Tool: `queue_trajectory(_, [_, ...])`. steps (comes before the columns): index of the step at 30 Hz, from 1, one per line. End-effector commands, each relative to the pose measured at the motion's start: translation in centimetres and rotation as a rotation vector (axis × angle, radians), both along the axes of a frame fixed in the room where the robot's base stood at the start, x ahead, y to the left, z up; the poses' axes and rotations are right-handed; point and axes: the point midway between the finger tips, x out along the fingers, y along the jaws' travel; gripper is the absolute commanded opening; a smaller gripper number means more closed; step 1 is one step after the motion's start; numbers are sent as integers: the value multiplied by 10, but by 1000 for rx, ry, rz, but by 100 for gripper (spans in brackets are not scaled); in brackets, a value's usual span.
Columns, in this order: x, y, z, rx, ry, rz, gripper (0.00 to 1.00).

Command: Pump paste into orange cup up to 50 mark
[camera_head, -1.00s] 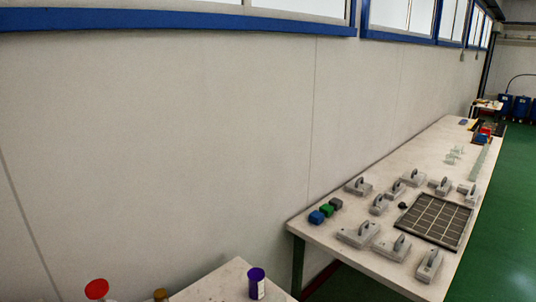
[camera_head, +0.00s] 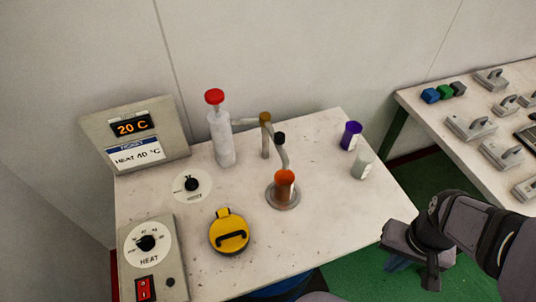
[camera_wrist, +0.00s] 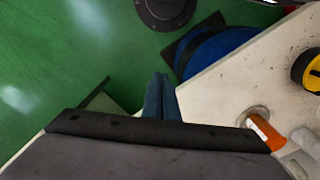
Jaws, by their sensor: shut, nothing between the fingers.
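The orange cup (camera_head: 285,179) stands upright on a round metal plate (camera_head: 283,203) on the white table, below the curved spout (camera_head: 282,154). Its marks and its filling cannot be made out. It also shows at the lower right of the wrist view (camera_wrist: 265,132). The pump is a white upright cylinder (camera_head: 221,140) with a red knob (camera_head: 214,97) on top, behind and left of the cup. My gripper (camera_head: 398,265) is off the table's right edge, over the green floor, well away from the cup. In the wrist view its blue fingers (camera_wrist: 160,97) are together and empty.
A purple cup (camera_head: 350,135) and a pale cup (camera_head: 362,165) stand at the table's right. A yellow lidded pot (camera_head: 230,232) is at the front. A display (camera_head: 132,126) reads 20 C; a heat dial (camera_head: 147,243) and red switch (camera_head: 143,289) are at left.

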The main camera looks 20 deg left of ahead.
Motion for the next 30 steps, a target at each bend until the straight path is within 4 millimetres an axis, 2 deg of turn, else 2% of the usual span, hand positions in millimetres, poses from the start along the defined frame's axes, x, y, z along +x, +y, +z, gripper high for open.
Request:
queue_trajectory(8, [-1,16,0,0,1,74,0])
queue_trajectory(14, [-9,52,-4,-2,17,241,0])
queue_trajectory(23, [-33,124,-9,-7,34,578,0])
queue_trajectory(26, [-42,155,-7,11,29,674,0])
queue_trajectory(29, [-52,194,-3,52,6,752,0])
queue_trajectory(30, [-55,212,0,78,-12,777,0])
